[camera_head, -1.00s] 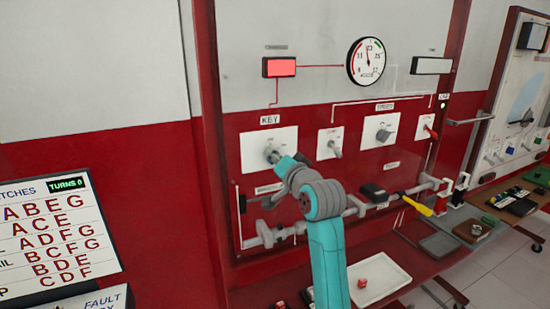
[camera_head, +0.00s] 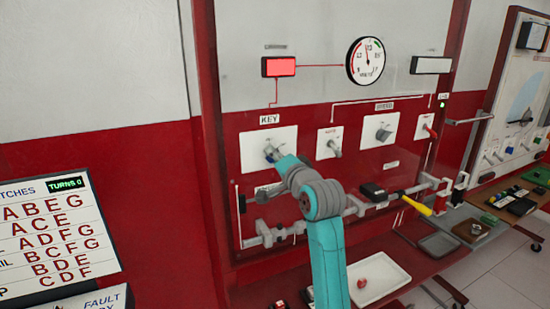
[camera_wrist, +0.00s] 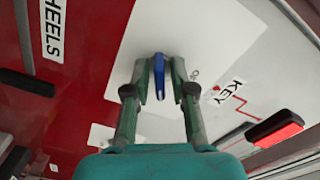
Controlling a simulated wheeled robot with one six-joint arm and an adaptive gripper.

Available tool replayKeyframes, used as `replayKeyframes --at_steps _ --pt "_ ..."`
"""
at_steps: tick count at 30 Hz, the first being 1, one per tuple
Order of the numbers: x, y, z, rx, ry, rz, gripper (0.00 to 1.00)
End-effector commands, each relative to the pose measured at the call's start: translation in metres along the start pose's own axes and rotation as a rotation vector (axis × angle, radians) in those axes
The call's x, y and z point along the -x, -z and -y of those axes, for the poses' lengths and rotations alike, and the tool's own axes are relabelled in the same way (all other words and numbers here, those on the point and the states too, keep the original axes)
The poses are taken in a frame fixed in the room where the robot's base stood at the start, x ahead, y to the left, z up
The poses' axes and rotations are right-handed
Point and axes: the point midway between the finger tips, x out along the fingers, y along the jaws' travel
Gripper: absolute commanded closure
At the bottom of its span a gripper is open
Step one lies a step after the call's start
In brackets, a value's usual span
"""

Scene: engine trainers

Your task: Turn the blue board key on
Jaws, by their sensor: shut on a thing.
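The blue key (camera_wrist: 158,78) stands out from the white plate marked KEY (camera_head: 253,153) on the red board. In the wrist view it lies between the fingertips of my gripper (camera_wrist: 160,83), which is shut on it. In the head view my gripper (camera_head: 272,153) is at that plate, and it and my wrist hide most of the key. The KEY label (camera_head: 269,119) is above the plate. A lit red lamp (camera_head: 279,67) sits above it. I cannot tell the key's exact turn angle against its markings.
A round gauge (camera_head: 366,62) is at the upper right of the lamp. Other knobs (camera_head: 383,133) sit to the right on white plates. Pipes with a yellow-handled lever (camera_head: 417,205) cross below. A white tray (camera_head: 384,287) lies on the shelf.

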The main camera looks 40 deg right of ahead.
Motion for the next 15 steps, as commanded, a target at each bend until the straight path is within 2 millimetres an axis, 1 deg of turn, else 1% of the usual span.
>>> replayKeyframes --at_steps 2,3,11,15 --pt "0.0000 -0.0001 -0.0011 0.000 -0.002 0.000 1.00" --pt "0.0000 0.0000 -0.0011 0.000 -0.002 0.000 0.66" --pt "0.0000 0.0000 -0.0005 0.001 -0.001 0.000 0.66" --pt "0.0047 0.0001 -0.0006 0.001 -0.001 -0.001 0.66"
